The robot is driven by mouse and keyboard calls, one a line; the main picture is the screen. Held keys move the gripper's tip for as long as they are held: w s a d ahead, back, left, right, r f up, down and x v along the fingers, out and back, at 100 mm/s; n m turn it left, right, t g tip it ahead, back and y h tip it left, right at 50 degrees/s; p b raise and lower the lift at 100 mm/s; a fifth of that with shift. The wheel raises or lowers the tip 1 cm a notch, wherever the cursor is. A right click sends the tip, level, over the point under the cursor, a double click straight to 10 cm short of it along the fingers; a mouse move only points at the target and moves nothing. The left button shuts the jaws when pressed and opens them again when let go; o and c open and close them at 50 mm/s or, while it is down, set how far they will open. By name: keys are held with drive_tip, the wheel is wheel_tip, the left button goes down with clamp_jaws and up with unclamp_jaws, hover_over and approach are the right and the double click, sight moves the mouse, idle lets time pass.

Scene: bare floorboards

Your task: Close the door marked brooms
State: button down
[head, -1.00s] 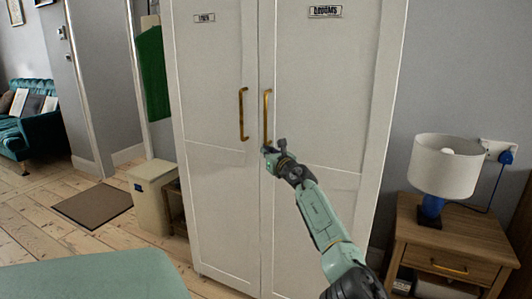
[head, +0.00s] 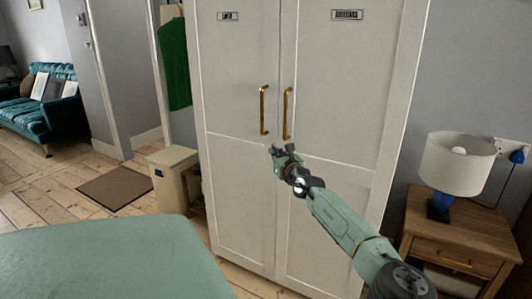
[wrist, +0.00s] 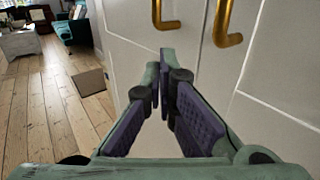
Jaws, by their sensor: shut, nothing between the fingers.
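The white cabinet's right door (head: 340,75) carries the brooms label (head: 347,15), blurred in this view. It looks flush with the left door (head: 235,75), with a thin seam between them; a small gap cannot be ruled out. Its brass handle (head: 287,113) stands beside the left door's handle (head: 264,110). My gripper (head: 277,150) is shut and empty, in front of the doors just below the handles. In the wrist view its fingertips (wrist: 160,60) meet below the left handle (wrist: 165,20) and the brooms handle (wrist: 229,25), touching neither. Contact with the door face cannot be told.
A teal surface (head: 110,255) fills the front left. A cream bin (head: 172,175) stands left of the cabinet. A nightstand (head: 455,235) with a lamp (head: 457,165) stands on the right. Floor is open around the brown mat (head: 115,188).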

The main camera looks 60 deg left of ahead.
drive_tip(key=s+d+p, duration=0.3)
drive_tip(key=s+p, duration=0.1)
drive_tip(key=s, duration=0.1)
drive_tip(key=shift+d+f+p, duration=0.3)
drive_tip(key=shift+d+p, duration=0.05)
drive_tip(key=shift+s, duration=0.1)
